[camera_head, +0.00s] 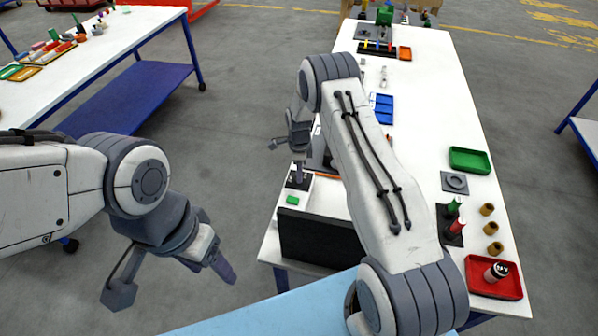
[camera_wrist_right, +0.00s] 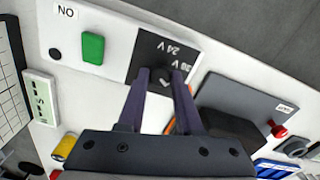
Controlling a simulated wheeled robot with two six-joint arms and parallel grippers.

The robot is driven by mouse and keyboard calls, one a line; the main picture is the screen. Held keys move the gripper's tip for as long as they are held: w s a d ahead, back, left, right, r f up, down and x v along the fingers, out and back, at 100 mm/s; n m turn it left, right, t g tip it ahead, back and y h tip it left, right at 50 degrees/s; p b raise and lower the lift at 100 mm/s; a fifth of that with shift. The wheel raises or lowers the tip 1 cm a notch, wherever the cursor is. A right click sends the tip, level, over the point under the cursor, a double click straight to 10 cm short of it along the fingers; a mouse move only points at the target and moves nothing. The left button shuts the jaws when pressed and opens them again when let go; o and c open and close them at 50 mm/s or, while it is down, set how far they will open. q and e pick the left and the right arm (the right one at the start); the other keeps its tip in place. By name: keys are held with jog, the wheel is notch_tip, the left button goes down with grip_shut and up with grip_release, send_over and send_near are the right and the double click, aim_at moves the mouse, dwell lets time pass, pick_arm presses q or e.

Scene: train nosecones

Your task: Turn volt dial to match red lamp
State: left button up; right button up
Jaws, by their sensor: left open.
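The volt dial (camera_wrist_right: 164,80) is a dark knob with a light pointer mark on a black plate (camera_wrist_right: 165,55) lettered with volt values, upside down in the right wrist view; "24 V" is legible. My right gripper (camera_wrist_right: 164,88) has one finger on each side of the knob, seemingly touching it. In the head view the right gripper (camera_head: 299,172) is over the black plate (camera_head: 292,184), at the table's left edge. A red round part (camera_wrist_right: 278,130) sits by a grey box; I cannot tell whether it is the red lamp. My left gripper (camera_head: 170,285) is open and empty, over the floor.
A green button (camera_wrist_right: 93,47) on the white panel is beside the dial plate. A dark upright panel (camera_head: 320,238) stands at the table's near end. A red tray (camera_head: 478,288) and green tray (camera_head: 469,159) lie on the right. Floor lies between the tables.

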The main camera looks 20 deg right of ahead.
grip_shut()
